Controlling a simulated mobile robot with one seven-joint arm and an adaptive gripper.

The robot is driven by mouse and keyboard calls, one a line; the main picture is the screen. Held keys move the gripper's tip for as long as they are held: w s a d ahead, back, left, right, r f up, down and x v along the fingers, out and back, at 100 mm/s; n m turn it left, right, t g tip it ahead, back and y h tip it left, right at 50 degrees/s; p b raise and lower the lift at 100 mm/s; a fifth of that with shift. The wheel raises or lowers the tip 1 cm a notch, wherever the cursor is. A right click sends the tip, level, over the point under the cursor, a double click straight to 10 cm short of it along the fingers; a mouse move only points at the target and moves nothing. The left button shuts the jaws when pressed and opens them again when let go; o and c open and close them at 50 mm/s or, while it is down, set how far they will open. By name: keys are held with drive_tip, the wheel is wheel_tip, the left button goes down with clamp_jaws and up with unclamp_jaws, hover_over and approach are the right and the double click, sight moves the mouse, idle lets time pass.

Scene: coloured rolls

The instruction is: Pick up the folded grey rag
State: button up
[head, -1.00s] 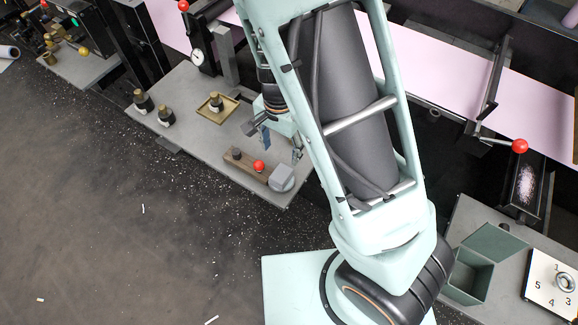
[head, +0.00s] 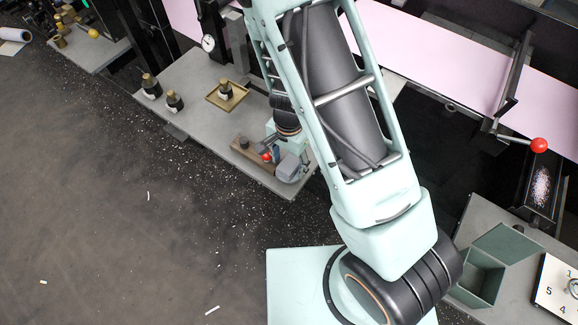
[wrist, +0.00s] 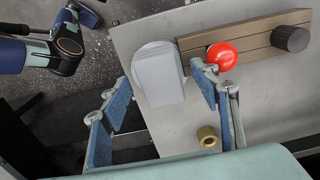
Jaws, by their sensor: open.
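The folded grey rag (wrist: 158,76) lies on the grey worktop, beside the end of a brown wooden block. It also shows in the head view (head: 291,168), near the worktop's front corner. My gripper (wrist: 162,84) is open, its blue-padded fingers spread left and right of the rag in the wrist view. The right finger overlaps the block's edge near the red ball (wrist: 222,56). In the head view my gripper (head: 276,152) is partly hidden by my arm, close to the rag. I cannot tell the exact height above it.
The wooden block (wrist: 258,40) carries the red ball and a dark knob (wrist: 290,39). A brass ring (wrist: 207,137) sits on the worktop beside the right finger. A brass tray (head: 240,92) and two dark jars stand further back. Floor lies beyond the worktop edge.

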drive_tip(key=c, duration=1.4)
drive_tip(key=shift+o, duration=0.2)
drive_tip(key=shift+r, duration=0.1)
